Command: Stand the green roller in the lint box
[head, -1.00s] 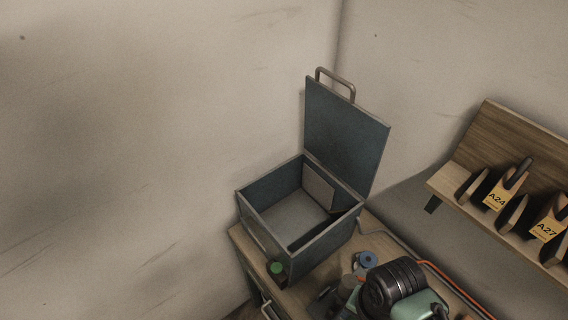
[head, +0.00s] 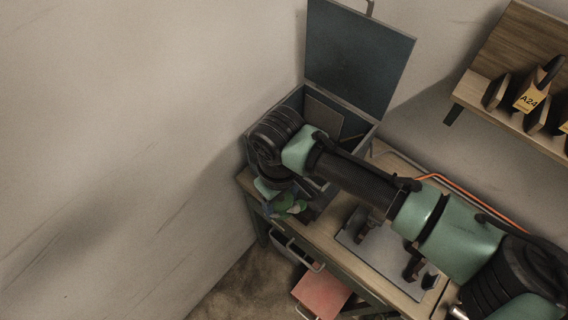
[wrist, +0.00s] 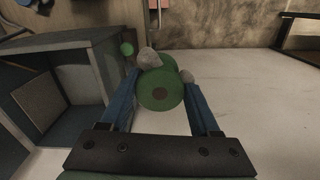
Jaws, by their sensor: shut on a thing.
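The green roller (wrist: 159,91) is between the blue fingers of my gripper (wrist: 167,69) in the wrist view. Its round end with a brown centre faces the camera. In the head view my gripper (head: 287,207) is shut on it, low in front of the lint box, and my arm hides part of both. The lint box (head: 291,104) is a blue-grey metal box at the back of the bench, its lid (head: 358,55) standing open. In the wrist view the box (wrist: 92,72) is on the left, and the roller is outside it, to its right.
A grey plate (head: 352,238) with dark fixtures lies on the bench. A red open drawer (head: 322,292) is below. A wooden shelf (head: 468,92) with labelled holders is on the right wall.

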